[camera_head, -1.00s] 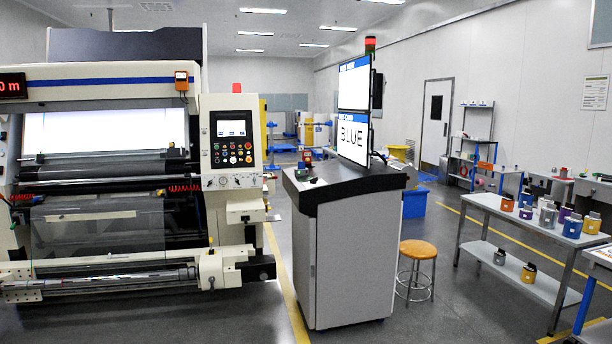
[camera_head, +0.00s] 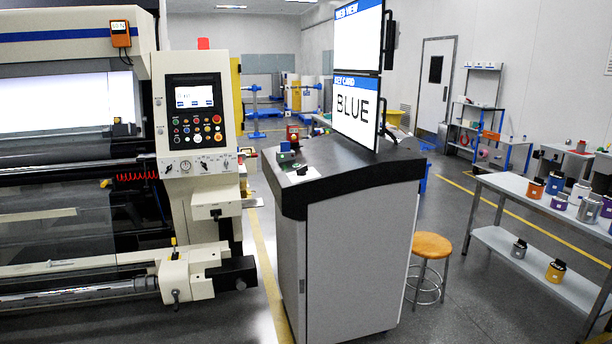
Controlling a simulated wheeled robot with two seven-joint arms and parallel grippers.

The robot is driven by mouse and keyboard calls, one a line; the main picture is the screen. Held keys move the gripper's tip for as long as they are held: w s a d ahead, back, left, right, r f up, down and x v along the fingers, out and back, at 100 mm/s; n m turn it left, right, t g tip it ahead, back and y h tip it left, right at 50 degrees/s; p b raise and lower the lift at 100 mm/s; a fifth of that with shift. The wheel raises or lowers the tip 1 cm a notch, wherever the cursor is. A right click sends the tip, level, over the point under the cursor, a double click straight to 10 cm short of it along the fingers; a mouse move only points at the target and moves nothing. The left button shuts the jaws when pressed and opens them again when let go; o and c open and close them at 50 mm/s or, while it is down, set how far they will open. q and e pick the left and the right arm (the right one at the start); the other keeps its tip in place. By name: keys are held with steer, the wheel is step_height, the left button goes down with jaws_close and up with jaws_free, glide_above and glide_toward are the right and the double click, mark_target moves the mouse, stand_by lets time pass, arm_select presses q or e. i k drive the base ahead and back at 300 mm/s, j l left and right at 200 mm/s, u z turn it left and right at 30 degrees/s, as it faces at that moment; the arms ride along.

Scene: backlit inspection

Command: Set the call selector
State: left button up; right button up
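A grey console (camera_head: 345,235) with a dark sloped top stands in the middle of the view. On its top left is a white plate with a small black knob (camera_head: 302,170), which looks like the call selector. The knob is too small for me to read its setting. The lower screen (camera_head: 357,113) above the console reads "BLUE" in black on white under a blue header. The upper screen (camera_head: 359,40) is mostly blank white. Neither of my grippers is in view.
A large web machine with a button panel (camera_head: 196,110) stands at the left. A stool (camera_head: 432,246) with an orange seat is right of the console. A table (camera_head: 520,199) with several colored cans is at the right.

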mark_target(301, 171)
steer(key=i, duration=0.35)
steer(key=i+l+u, duration=0.2)
steer(key=i+l, duration=0.2)
steer(key=i, duration=0.25)
steer(key=i+l+u, duration=0.2)
steer(key=i+l, duration=0.3)
steer(key=i, duration=0.1)
